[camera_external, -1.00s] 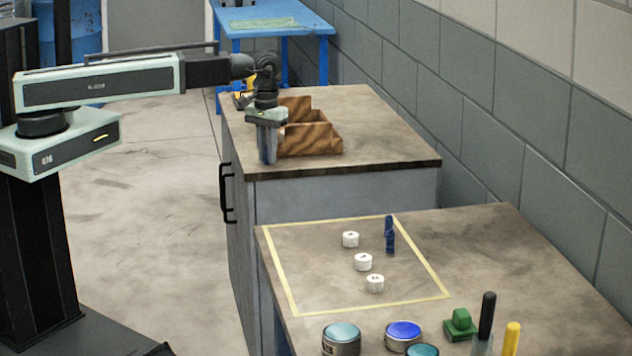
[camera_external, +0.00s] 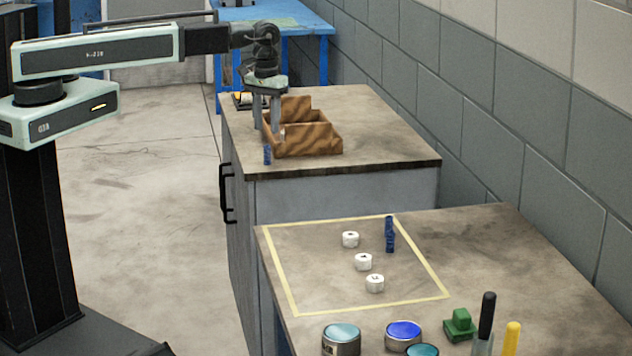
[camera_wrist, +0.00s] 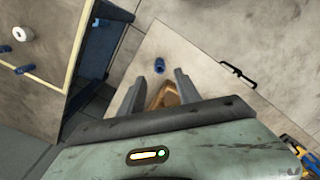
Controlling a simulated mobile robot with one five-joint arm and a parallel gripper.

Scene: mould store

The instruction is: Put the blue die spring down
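A blue die spring (camera_external: 267,154) stands upright on the far cabinet top (camera_external: 380,140), close to its left front edge. It also shows in the wrist view (camera_wrist: 159,65), just beyond the fingertips. My gripper (camera_external: 265,130) is open and empty, above and behind the spring and apart from it. In the wrist view its two fingers (camera_wrist: 158,82) are spread wide.
A brown wooden bin (camera_external: 310,145) sits right of my gripper. Several white cylinders, among them one at the middle (camera_external: 363,262), stand in the taped outline. Tins (camera_external: 341,338), a green block (camera_external: 459,325) and upright handles (camera_external: 486,315) crowd the near bench front.

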